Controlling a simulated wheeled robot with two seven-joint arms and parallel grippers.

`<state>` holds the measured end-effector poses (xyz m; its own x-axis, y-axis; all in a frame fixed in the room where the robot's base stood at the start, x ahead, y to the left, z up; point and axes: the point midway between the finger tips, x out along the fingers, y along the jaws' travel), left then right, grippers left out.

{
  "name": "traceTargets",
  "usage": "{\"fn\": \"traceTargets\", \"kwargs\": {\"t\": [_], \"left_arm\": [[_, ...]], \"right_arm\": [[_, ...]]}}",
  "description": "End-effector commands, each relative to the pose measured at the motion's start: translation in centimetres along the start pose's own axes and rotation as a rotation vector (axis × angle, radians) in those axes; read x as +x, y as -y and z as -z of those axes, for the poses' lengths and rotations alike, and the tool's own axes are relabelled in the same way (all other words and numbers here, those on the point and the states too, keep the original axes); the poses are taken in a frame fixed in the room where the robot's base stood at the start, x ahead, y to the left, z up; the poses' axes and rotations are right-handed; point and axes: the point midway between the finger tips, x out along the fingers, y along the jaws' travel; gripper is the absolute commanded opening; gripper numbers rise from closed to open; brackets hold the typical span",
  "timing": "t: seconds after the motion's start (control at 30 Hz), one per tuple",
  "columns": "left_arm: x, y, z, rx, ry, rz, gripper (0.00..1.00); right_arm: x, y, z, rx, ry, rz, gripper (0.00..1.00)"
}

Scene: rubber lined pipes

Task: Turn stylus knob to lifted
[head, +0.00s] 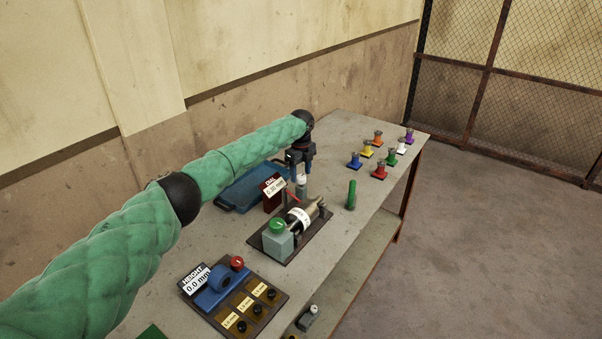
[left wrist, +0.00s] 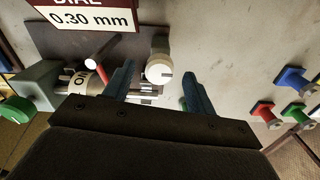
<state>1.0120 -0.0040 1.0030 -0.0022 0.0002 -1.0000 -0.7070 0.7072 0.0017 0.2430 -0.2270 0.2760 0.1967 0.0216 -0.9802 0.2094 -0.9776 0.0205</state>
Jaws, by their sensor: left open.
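The stylus knob, a round white cap with a dark pointer line, shows in the left wrist view (left wrist: 160,69) and, small, in the head view (head: 302,179). In the wrist view its line points right. My left gripper (head: 301,172) is open above the device; in the wrist view its blue fingers (left wrist: 158,84) stand on either side of the knob, with no clear contact. The dial sign (head: 273,191) reads 0.30 mm. The metal roller with a white label (head: 302,216) lies on the dark base plate (head: 292,250). My right gripper is not in view.
A green button (head: 278,226) on a grey box and a red rod (left wrist: 101,67) are near the knob. A blue tray (head: 240,196) lies behind. A height gauge panel (head: 212,314) is in front. A green cylinder (head: 351,195) and several coloured spools (head: 379,172) stand right.

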Motion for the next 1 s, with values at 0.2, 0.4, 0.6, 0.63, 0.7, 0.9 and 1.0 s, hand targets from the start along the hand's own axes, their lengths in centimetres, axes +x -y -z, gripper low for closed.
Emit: {"fn": "traceTargets", "kwargs": {"t": [0.2, 0.4, 0.6, 0.63, 0.7, 0.9, 1.0], "left_arm": [[1.5, 0.1, 0.1, 0.0, 0.0, 0.001, 0.56], [1.9, 0.1, 0.1, 0.0, 0.0, 0.001, 0.56], [1.9, 0.1, 0.1, 0.0, 0.0, 0.001, 0.4], [1.9, 0.1, 0.1, 0.0, 0.0, 0.001, 0.34], [1.9, 0.1, 0.1, 0.0, 0.0, 0.001, 0.21], [1.9, 0.1, 0.1, -0.003, 0.0, 0.001, 0.11], [1.9, 0.1, 0.1, -0.015, 0.0, 0.002, 0.11]], "right_arm": [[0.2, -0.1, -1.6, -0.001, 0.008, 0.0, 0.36], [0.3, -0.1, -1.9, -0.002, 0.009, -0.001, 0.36], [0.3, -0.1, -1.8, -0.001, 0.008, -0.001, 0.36], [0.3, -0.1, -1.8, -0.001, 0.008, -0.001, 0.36], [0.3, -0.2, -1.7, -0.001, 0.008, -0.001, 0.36], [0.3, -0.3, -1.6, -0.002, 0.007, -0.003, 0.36], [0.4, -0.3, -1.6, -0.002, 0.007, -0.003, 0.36]]}}
